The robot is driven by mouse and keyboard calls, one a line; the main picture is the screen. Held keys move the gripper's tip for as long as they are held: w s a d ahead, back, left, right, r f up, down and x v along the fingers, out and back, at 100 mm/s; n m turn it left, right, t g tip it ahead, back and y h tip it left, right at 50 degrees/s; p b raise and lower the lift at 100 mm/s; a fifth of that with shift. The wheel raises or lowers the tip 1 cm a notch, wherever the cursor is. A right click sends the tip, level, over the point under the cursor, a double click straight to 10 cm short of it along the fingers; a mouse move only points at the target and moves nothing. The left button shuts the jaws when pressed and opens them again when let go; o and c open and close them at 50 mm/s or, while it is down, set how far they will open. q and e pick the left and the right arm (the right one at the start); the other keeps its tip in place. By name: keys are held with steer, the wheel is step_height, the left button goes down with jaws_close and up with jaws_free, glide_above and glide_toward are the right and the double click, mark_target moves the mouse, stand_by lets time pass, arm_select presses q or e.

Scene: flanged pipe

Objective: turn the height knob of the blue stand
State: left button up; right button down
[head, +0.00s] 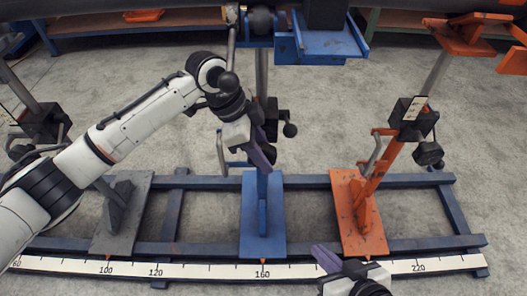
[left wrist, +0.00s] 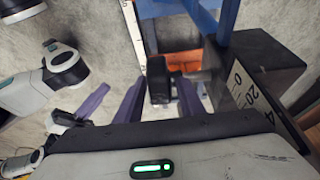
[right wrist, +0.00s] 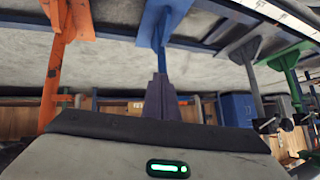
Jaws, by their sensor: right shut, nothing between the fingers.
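The blue stand (head: 263,215) is upright in the middle of the head view. Its black box (head: 272,118) has a dark round knob (head: 290,130) at its right. In the left wrist view the black knob (left wrist: 162,88) shows between the purple fingers of my left gripper (left wrist: 160,98), with a gap on each side. The box with a number scale (left wrist: 265,65) is right of it. My left gripper (head: 260,135) is open beside the blue post. My right gripper (head: 328,262) is shut and empty, low at front; its closed fingers (right wrist: 160,98) overlap the blue post in the right wrist view.
An orange stand (head: 360,215) is to the right and a grey stand (head: 122,215) to the left. A crank handle (head: 222,150) sticks out left of the blue post. Blue floor rails (head: 205,182) and a ruler strip (head: 200,268) run across the front.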

arm_select(q)
steer(key=shift+o, duration=0.2)
steer(key=shift+r, duration=0.1)
steer(key=shift+a+r, duration=0.15)
steer(key=shift+r, duration=0.2)
steer(key=p+v, duration=0.3)
steer(key=v, duration=0.5)
steer(key=shift+a+r, duration=0.15)
steer(key=shift+r, duration=0.1)
steer(key=shift+a+r, duration=0.2)
steer(key=shift+r, duration=0.2)
arm_select(e)
steer(key=shift+s+d+r+t+h, duration=0.2)
steer(key=shift+d+r, duration=0.1)
steer(key=shift+r, duration=0.2)
steer(key=shift+s+d+r+t+h, duration=0.15)
steer(key=shift+d+r, duration=0.15)
steer(key=shift+r, duration=0.15)
arm_select(q)
steer(key=shift+w, duration=0.1)
